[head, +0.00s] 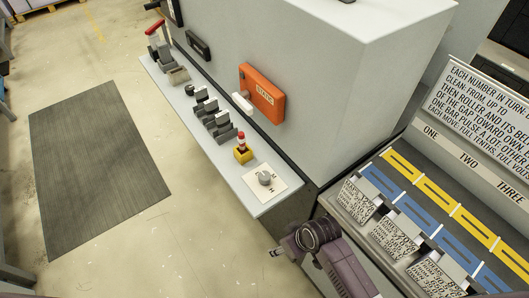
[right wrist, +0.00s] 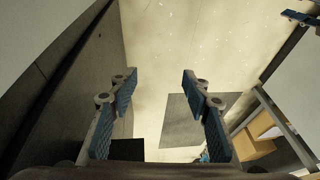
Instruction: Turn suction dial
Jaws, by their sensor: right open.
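A round grey dial (head: 265,178) sits on a pale square plate with dark letters around it, at the near end of the machine's grey ledge. No label reading suction is legible there. My right gripper (head: 278,252) is below the ledge's near end in the head view, apart from the dial, partly hidden by its own wrist. In the right wrist view the right gripper (right wrist: 160,82) is open and empty, with blue-padded fingers wide apart and floor behind them. The dial is not seen in that view. My left gripper is not clearly in view.
Along the ledge (head: 225,168) are a yellow box with a red button (head: 241,148), several dark levers (head: 213,113) and a red-handled lever (head: 155,28). An orange STATIC box (head: 262,93) is on the machine wall. A dark mat (head: 97,165) lies on open floor. A lettered panel (head: 485,100) stands right.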

